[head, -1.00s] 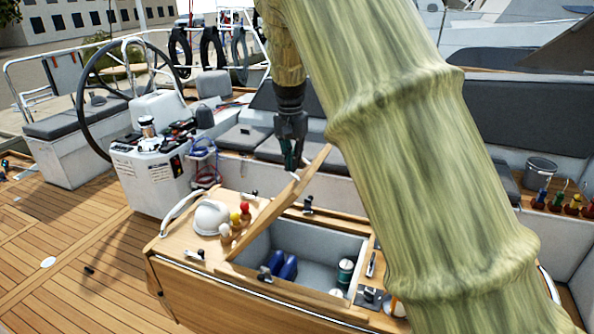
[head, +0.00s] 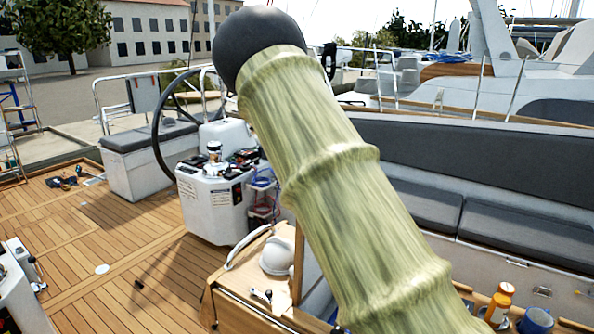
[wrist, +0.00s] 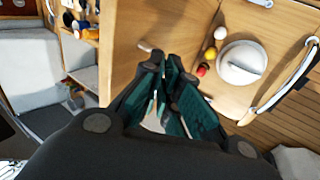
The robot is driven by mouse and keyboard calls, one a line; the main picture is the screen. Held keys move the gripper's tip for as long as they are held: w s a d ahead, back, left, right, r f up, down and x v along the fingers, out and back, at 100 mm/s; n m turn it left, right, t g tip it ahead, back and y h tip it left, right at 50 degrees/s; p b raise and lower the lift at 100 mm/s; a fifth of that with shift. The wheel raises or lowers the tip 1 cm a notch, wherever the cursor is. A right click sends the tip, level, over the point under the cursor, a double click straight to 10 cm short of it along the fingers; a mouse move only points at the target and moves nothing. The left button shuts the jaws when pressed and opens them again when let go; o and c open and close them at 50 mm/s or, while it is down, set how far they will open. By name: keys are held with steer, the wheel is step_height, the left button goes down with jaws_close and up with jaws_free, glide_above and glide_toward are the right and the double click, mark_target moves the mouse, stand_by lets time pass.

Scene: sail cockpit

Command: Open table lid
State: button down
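The wooden table lid (head: 312,268) stands raised, close to upright, on the cockpit table (head: 240,300) in the head view. Much of it is hidden behind my arm. In the wrist view a wooden panel (wrist: 122,40), which looks like the lid, lies just beyond and left of my fingers, with a small wooden peg at its edge (wrist: 148,46). My gripper (wrist: 168,62) has its dark green finger pads a little apart with nothing clearly held between them. I cannot tell whether a finger touches the lid. My gripper is hidden in the head view.
A white domed object (wrist: 240,62) sits on the tabletop beside small red, yellow and pale knobs (wrist: 210,54). The steering pedestal (head: 212,200) stands behind the table, and grey bench seats (head: 480,220) run along the right. Open teak deck (head: 120,235) lies to the left.

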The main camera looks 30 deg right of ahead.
steer(key=shift+s+a+f, duration=0.1)
steer(key=shift+f, duration=0.5)
steer(key=shift+s+a+f, duration=0.1)
steer(key=shift+f, duration=0.5)
steer(key=c, duration=2.1)
jaws_free()
steer(key=shift+w+a+f, duration=0.1)
steer(key=shift+w+a, duration=0.15)
steer(key=shift+w, duration=0.15)
steer(key=o, duration=1)
steer(key=shift+w+d+f, duration=0.1)
steer(key=shift+w+f, duration=0.05)
steer(key=shift+w, duration=0.15)
steer(key=shift+r, duration=0.2)
steer(key=shift+c, duration=0.8)
steer(key=shift+c, duration=0.2)
steer(key=shift+r, duration=0.2)
steer(key=shift+c, duration=0.4)
steer(key=v, duration=1.1)
steer(key=shift+d, duration=0.2)
steer(key=shift+c, duration=0.8)
steer(key=shift+w+r, duration=0.25)
steer(key=shift+r, duration=0.35)
